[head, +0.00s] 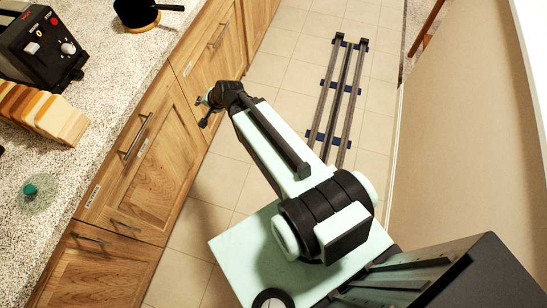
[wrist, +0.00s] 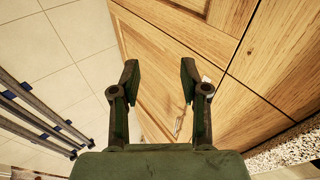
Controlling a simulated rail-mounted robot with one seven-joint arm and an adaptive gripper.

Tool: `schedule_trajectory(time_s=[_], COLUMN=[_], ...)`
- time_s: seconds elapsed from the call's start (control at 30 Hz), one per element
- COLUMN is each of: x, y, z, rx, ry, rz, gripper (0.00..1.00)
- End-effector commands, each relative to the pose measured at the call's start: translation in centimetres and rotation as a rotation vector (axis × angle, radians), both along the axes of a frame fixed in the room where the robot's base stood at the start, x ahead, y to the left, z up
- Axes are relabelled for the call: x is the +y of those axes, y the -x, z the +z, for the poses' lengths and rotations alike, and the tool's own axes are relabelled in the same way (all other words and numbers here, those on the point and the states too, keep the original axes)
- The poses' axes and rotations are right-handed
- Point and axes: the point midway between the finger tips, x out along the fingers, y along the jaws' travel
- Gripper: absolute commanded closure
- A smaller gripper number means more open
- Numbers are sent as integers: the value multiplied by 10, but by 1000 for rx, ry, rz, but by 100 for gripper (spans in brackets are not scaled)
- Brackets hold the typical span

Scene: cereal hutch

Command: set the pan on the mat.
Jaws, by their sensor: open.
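A black pan (head: 135,12) with its handle pointing right stands on the counter at the top of the head view, cut by the frame's edge. A thin tan edge (head: 143,29), perhaps a mat, shows under it; I cannot tell how fully the pan rests on it. My gripper (head: 207,107) is in front of the wooden cabinet doors, well away from the pan. In the wrist view my gripper (wrist: 160,76) is open with nothing between its fingers, and neither pan nor mat shows.
A speckled counter (head: 125,95) runs along the left, with a black appliance (head: 42,45), wooden boards (head: 45,113) and a glass lid-like item with a teal knob (head: 32,189). Cabinet doors with handles (head: 133,135) stand below the counter's edge. Tiled floor and rails (head: 340,95) lie right.

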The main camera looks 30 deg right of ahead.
Motion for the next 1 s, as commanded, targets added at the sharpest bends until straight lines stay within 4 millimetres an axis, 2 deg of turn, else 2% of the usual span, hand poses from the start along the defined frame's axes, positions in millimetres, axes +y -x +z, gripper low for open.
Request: schedule_trajectory(time_s=[0.03,0.17,0.2,0.27,0.4,0.5,0.6,0.73,0.83,1.0], x=[2,4,4,2,-3,-10,-18,-27,-32,-35], y=[22,84,104,136,215,272,322,370,392,403], z=[-30,-94,-111,-136,-182,-206,-221,-229,-232,-232], rx=[68,238,290,370,555,684,798,908,958,985], ry=[38,130,154,188,246,271,283,284,281,282], rz=[56,220,272,353,545,684,808,929,986,1018], gripper=[55,55,55,55,55,55,55,55,55,55])
